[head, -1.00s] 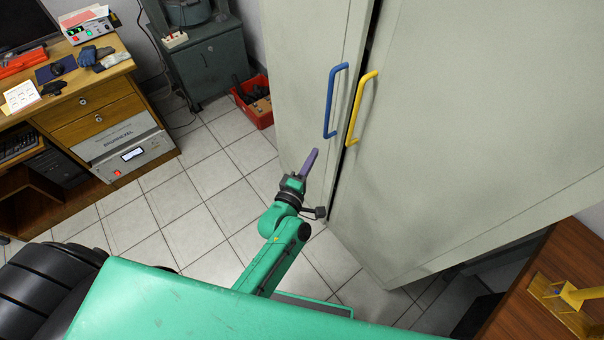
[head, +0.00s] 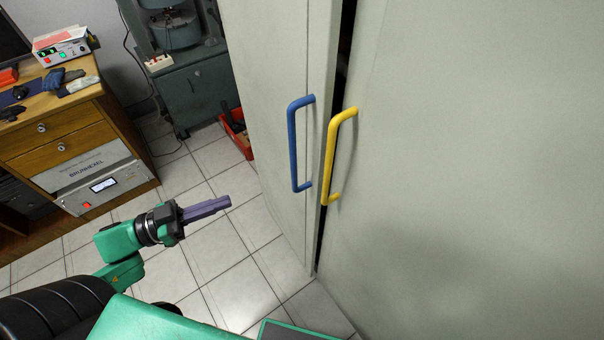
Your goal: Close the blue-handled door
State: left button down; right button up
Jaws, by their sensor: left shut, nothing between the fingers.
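The blue handle (head: 293,145) is a vertical bar on the narrow left door (head: 265,70) of a pale grey cabinet. The yellow handle (head: 330,155) is on the wide right door (head: 460,170). A dark gap (head: 343,45) runs between the two door edges. It looks narrow, and how far the blue-handled door stands open is hard to judge. My left gripper (head: 228,202) is left of and below the blue handle, apart from the door. Its purple fingers are shut and empty, pointing right. My right gripper is not in view.
A wooden desk (head: 70,141) with drawers and a metal instrument (head: 100,185) stands at the left. A grey-green cabinet (head: 198,92) and a red crate (head: 238,137) stand at the back. The tiled floor (head: 215,270) left of the cabinet is clear.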

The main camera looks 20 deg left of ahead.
pick_arm(q)
jog(key=m, duration=0.1)
send_near(294, 188)
jog(key=w+x, duration=0.1)
jog(key=x, duration=0.5)
jog(key=shift+r+g+h, duration=0.25)
jog(key=shift+g+h, duration=0.05)
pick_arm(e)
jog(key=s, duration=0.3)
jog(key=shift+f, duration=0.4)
pick_arm(q)
jog(key=shift+d, duration=0.1)
jog(key=w+d+t+y, duration=0.1)
jog(key=w+d, duration=0.1)
jog(key=d, duration=0.1)
jog(key=shift+w+n, duration=0.15)
jog(key=shift+n, duration=0.25)
jog(key=shift+a+r+t, duration=0.1)
jog(key=shift+r+t, duration=0.1)
jog(key=shift+t, duration=0.1)
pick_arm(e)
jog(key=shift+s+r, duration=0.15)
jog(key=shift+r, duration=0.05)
